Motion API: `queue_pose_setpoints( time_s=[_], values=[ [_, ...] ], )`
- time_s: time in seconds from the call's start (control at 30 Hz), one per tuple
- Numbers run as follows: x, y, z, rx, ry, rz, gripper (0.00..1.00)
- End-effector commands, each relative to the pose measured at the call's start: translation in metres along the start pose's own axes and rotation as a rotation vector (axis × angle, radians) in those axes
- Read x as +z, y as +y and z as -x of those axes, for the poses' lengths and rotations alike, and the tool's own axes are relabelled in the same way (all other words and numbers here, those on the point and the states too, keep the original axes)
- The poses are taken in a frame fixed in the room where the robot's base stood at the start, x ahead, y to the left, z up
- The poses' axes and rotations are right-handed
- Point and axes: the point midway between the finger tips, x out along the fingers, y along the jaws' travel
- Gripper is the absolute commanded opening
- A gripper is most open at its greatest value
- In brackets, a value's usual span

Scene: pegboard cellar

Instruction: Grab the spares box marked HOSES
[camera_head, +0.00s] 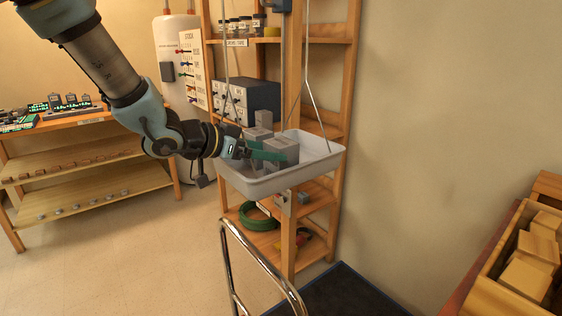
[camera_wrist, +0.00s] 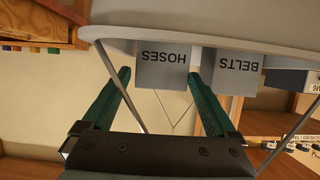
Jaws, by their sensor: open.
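The grey box marked HOSES (camera_wrist: 163,68) shows upside down in the wrist view, in front of my gripper. Its label faces my gripper. In the head view it appears to be the nearer grey box (camera_head: 282,150), its label out of sight. My gripper (camera_wrist: 160,75) is open, with green fingers spread towards either side of the HOSES box. In the head view my gripper (camera_head: 266,150) reaches over the tray from the left. Whether the fingers overlap the box or touch it, I cannot tell.
The pale tray (camera_head: 262,186) hangs on thin rods and holds the boxes. The BELTS box (camera_wrist: 235,72) stands close beside HOSES, near one finger. A wooden shelf rack (camera_head: 347,90) stands behind. A chrome rail (camera_head: 228,262) rises in front, and a crate of blocks (camera_head: 490,295) is at right.

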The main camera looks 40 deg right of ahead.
Motion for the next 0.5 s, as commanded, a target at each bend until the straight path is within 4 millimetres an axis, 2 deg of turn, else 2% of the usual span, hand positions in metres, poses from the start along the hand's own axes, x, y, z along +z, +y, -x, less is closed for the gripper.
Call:
queue_pose_setpoints(
  time_s=[0.3, 0.5],
  values=[
    [-0.006, -0.001, -0.041, 0.002, 0.001, 0.000, 0.93],
    [-0.006, -0.002, -0.052, -0.001, 0.000, -0.001, 0.93]
  ],
)
